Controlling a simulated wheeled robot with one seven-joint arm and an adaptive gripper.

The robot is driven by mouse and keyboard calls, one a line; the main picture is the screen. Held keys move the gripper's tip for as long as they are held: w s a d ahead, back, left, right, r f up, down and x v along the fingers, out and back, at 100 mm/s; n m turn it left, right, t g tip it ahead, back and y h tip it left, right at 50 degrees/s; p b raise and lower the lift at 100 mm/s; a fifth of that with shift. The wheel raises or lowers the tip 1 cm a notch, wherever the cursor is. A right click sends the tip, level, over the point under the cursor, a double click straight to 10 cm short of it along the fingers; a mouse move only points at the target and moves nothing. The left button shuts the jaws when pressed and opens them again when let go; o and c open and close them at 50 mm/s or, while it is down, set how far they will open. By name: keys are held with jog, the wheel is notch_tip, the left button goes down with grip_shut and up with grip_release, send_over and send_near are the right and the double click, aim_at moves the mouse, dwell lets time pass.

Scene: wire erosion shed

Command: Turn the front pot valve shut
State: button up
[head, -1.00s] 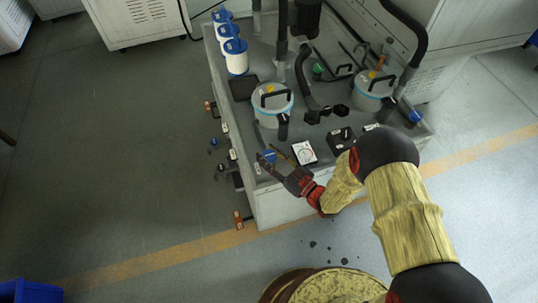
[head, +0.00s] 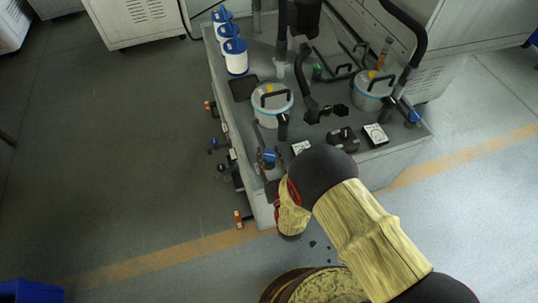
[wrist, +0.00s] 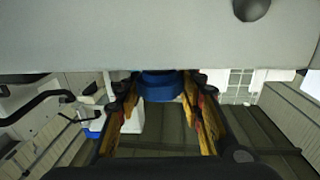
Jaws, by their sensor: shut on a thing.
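The front pot (head: 271,104) is a pale lidded vessel with a black handle, standing on the grey bench. A blue valve handle (head: 269,155) sits in front of it near the bench's front edge. My gripper (head: 270,177) is at this handle, partly hidden by my wrist and arm in the head view. In the wrist view the blue handle (wrist: 158,87) lies between the two yellow-brown fingers of my gripper (wrist: 160,100), which is shut on it. The handle's exact angle is hard to read.
A second pot (head: 372,92) stands at the right of the bench (head: 232,112). Black pipes (head: 305,75) rise between the pots. White blue-capped canisters (head: 236,60) line the back left. A dial box (head: 375,135) lies at the right. The floor at left is clear.

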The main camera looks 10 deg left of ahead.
jog(key=m+t+h, duration=0.1)
jog(key=m+h, duration=0.1)
jog(key=h, duration=0.2)
jog(key=m+t+h, duration=0.1)
jog(key=m+h, duration=0.2)
jog(key=h, duration=0.1)
jog(key=shift+a+m+h, duration=0.15)
jog(key=shift+m+h, duration=0.15)
jog(key=m+g+h, duration=0.1)
jog(key=m+h, duration=0.2)
jog(key=h, duration=0.1)
jog(key=m+g+h, duration=0.1)
jog(key=m+h, duration=0.2)
jog(key=h, duration=0.1)
jog(key=shift+g+h, duration=0.3)
jog(key=shift+h, duration=0.1)
jog(key=o, duration=1.2)
jog(key=shift+d, duration=0.2)
jog(key=v, duration=1.2)
jog(key=shift+a, duration=0.15)
jog(key=shift+w, duration=0.1)
